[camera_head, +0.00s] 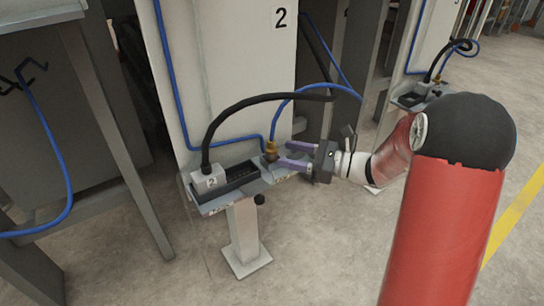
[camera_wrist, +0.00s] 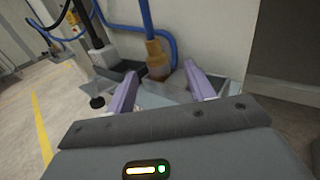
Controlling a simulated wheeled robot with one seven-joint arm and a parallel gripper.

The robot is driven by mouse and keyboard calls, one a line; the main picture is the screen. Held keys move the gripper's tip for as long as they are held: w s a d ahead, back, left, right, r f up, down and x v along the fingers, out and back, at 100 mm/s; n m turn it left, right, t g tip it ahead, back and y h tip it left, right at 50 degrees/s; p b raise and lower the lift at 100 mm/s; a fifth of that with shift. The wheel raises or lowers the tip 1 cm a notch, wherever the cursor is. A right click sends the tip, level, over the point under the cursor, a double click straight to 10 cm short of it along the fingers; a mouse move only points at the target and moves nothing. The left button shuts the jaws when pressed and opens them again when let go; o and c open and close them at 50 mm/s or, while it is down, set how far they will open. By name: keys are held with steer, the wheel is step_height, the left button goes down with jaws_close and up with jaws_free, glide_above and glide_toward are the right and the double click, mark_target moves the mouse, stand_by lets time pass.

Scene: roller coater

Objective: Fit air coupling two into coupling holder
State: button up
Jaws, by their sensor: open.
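The air coupling (camera_head: 271,150) is a brass-coloured fitting on the end of a blue hose. It stands upright at the right end of the stand's tray, where the coupling holder (camera_wrist: 177,84) looks like a small grey open box. In the wrist view the coupling (camera_wrist: 156,58) has its lower end in or just behind this box; I cannot tell how it is seated. My gripper (camera_head: 284,154) has purple fingers pointing left at the coupling. The fingers (camera_wrist: 160,73) are apart, with the coupling just beyond and between their tips, and nothing is gripped.
A grey plug marked 2 (camera_head: 208,181) with a thick black cable sits at the tray's left end, beside a dark open slot (camera_head: 240,174). The tray stands on a post (camera_head: 243,228). A cabinet panel marked 2 (camera_head: 235,70) rises close behind. Floor in front is clear.

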mark_target(271, 148)
steer(key=x, duration=0.5)
steer(key=shift+a+r, duration=0.35)
steer(key=shift+a, duration=0.05)
steer(key=c, duration=1.1)
